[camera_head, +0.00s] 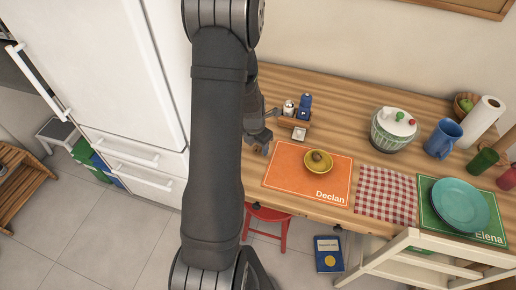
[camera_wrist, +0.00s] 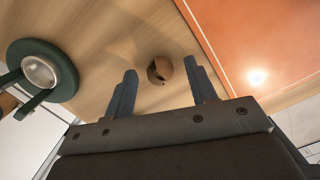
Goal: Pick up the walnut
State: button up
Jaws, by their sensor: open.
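The walnut (camera_wrist: 160,69) is a small round brown thing with a dark gap in its shell. It lies on the wooden counter (camera_wrist: 110,30) just left of the orange placemat in the wrist view. My gripper (camera_wrist: 160,76) is open, with one dark finger on each side of the walnut. The fingers look apart from it, with a gap on both sides. In the head view my gripper (camera_head: 259,138) is low over the counter's front left part, and a small brown spot below it may be the walnut.
The orange "Declan" placemat (camera_head: 283,177) with a yellow bowl (camera_head: 318,162) lies right of my gripper. A small wooden caddy (camera_head: 294,122) with shakers stands behind it. In the wrist view a dark green round object (camera_wrist: 66,72) with a shiny centre is at left. The fridge (camera_head: 110,60) stands left.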

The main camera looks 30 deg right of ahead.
jog(key=c, duration=1.1)
jog(key=shift+o, duration=0.2)
jog(key=shift+r, duration=0.1)
